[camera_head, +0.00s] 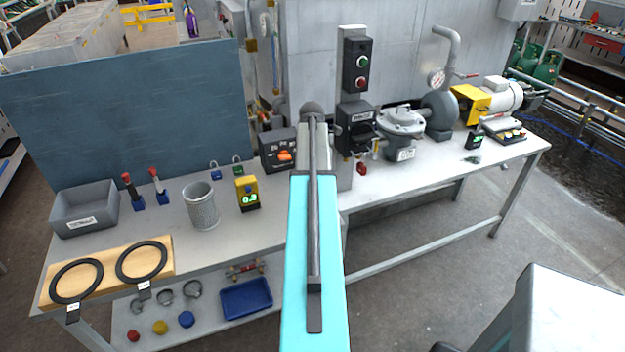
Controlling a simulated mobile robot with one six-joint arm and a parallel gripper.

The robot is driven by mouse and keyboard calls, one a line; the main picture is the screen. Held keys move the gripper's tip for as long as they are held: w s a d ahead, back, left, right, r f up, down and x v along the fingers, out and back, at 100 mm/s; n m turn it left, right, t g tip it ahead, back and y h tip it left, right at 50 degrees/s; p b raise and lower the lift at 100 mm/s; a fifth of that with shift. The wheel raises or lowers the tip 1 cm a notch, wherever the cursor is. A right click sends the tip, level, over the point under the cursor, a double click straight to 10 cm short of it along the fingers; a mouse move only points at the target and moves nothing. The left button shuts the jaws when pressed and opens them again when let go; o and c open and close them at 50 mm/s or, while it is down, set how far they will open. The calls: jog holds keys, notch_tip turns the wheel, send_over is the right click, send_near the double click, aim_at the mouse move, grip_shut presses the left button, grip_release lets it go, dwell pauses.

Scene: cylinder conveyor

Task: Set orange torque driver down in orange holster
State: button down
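I cannot make out an orange torque driver or an orange holster in this view. Two red-handled tools with blue bases, one at the left (132,190) and one beside it (159,186), stand upright near the grey bin. A dark control box (279,152) with an orange switch is on the bench behind my arm. My turquoise arm reaches up the middle of the picture and covers part of the bench. My gripper cannot be made out, so whether it holds anything does not show.
The long bench (225,238) also bears a grey bin (84,210), a mesh cup (201,206), a yellow meter (247,193), a wooden board (110,277) with two black rings, a valve (402,122) and a motor (500,96). Bare bench top shows at the right front.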

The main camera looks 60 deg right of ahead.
jog(key=shift+f, duration=0.3)
jog(key=c, duration=1.2)
grip_release()
jog(key=shift+r, duration=0.1)
jog(key=shift+r+b, duration=1.95)
jog(key=shift+r, duration=4.85)
